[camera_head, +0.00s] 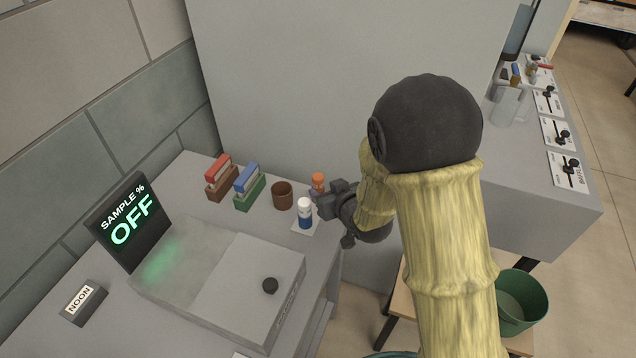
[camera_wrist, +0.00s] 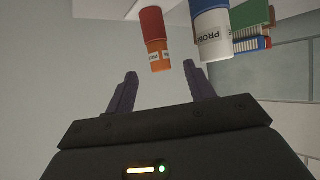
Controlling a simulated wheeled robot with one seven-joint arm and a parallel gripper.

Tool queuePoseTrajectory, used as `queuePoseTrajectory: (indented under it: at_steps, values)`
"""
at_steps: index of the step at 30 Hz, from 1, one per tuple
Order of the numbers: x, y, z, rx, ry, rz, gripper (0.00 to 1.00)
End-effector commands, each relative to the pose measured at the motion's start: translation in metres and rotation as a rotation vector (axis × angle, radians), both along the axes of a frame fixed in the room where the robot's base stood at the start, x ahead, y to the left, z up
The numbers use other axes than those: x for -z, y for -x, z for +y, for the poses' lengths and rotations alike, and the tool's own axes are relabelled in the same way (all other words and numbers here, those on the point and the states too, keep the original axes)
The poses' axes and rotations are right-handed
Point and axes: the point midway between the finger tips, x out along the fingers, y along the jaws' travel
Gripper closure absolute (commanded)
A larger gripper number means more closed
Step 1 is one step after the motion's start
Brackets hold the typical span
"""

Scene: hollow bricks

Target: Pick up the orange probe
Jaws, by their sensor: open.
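The orange probe (camera_head: 318,182) is a small upright cylinder near the back right edge of the grey counter, partly hidden by my gripper in the head view. In the wrist view the orange probe (camera_wrist: 153,38) has an orange top and a white label band, and lies ahead of the gap between my fingers. My gripper (camera_wrist: 158,80) is open and empty, with its two dark fingers apart. In the head view my gripper (camera_head: 328,203) is beside the probe, at the counter's right edge. A blue and white probe (camera_wrist: 212,32) stands close by; it also shows in the head view (camera_head: 305,214).
A brown cup (camera_head: 283,195), a blue and green block holder (camera_head: 249,187) and a red and brown one (camera_head: 221,178) stand left of the probes. A grey device with a black knob (camera_head: 270,286) and an OFF screen (camera_head: 128,222) fills the counter front. A wall stands behind.

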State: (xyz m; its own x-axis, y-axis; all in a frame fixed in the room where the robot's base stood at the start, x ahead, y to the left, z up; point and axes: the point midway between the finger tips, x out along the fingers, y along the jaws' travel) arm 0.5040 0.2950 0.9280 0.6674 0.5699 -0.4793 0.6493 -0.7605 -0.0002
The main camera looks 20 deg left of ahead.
Motion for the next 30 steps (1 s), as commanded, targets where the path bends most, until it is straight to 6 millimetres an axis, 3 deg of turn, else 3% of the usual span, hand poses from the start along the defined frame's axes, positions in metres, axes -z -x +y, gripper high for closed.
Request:
queuePoseTrajectory:
  at_steps: [13, 30]
  values:
    - [0.021, -0.034, 0.027, -0.001, 0.0, 0.0, 0.46]
    - [0.022, -0.035, 0.028, 0.0, 0.001, -0.001, 0.48]
